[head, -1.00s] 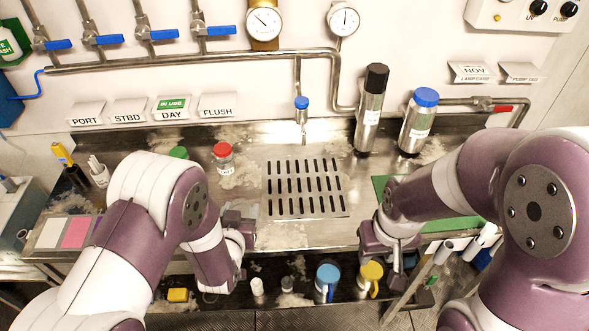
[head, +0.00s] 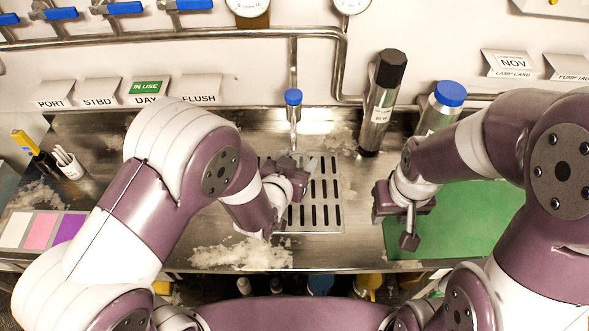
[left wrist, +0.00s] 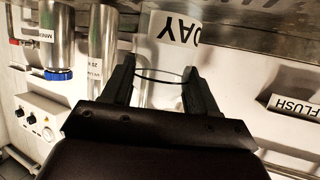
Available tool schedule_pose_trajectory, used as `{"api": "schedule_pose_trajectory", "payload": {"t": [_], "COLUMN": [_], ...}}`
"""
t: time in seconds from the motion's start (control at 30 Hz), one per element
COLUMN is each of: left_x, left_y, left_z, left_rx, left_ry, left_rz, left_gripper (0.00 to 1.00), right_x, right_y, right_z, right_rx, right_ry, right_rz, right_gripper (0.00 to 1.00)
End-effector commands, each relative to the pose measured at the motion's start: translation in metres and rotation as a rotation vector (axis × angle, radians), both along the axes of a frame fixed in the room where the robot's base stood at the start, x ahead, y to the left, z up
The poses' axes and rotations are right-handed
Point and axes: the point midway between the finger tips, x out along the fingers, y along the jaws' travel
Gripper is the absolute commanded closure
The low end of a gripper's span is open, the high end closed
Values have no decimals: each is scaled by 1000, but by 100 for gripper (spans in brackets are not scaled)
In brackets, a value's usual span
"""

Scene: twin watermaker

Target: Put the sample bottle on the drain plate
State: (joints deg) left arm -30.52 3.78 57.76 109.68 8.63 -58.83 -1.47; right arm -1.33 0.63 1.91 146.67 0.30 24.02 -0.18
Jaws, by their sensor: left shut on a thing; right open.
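The slotted metal drain plate (head: 325,223) lies in the middle of the counter under the blue-topped spout (head: 293,112). My left gripper (head: 300,172) is over its upper left part and hides some of the slots. In the left wrist view, the left gripper (left wrist: 160,78) is shut on a clear sample bottle, which shows mainly as a dark ring outline between the fingers. My right gripper (head: 408,228) is open and empty.
A green mat (head: 470,225) lies under and right of my right gripper. A tall black-capped steel cylinder (head: 380,105) and a blue-capped one (head: 440,108) stand behind. My left arm hides the counter's left middle.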

Motion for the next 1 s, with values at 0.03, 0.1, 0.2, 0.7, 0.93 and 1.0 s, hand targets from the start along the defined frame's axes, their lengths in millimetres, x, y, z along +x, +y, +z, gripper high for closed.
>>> {"api": "schedule_pose_trajectory", "payload": {"t": [0.03,0.1,0.2,0.7,0.93,1.0], "left_x": [4,8,8,8,8,8], "left_y": [4,7,8,7,7,7], "left_z": [-3,-7,-25,-51,-50,-50], "left_rx": [1,0,3,0,0,0], "left_ry": [1,0,4,-1,-1,-1], "left_rz": [3,2,0,0,0,0], "left_gripper": [75,75,75,75,16,16], "right_x": [0,0,0,0,0,0], "right_y": [0,0,0,0,0,0], "right_z": [1,1,2,-2,-1,-1], "right_rx": [0,0,0,0,0,0], "right_ry": [0,0,0,0,0,0], "right_rz": [0,0,0,0,0,0], "right_gripper": [57,57,57,57,57,57]}}
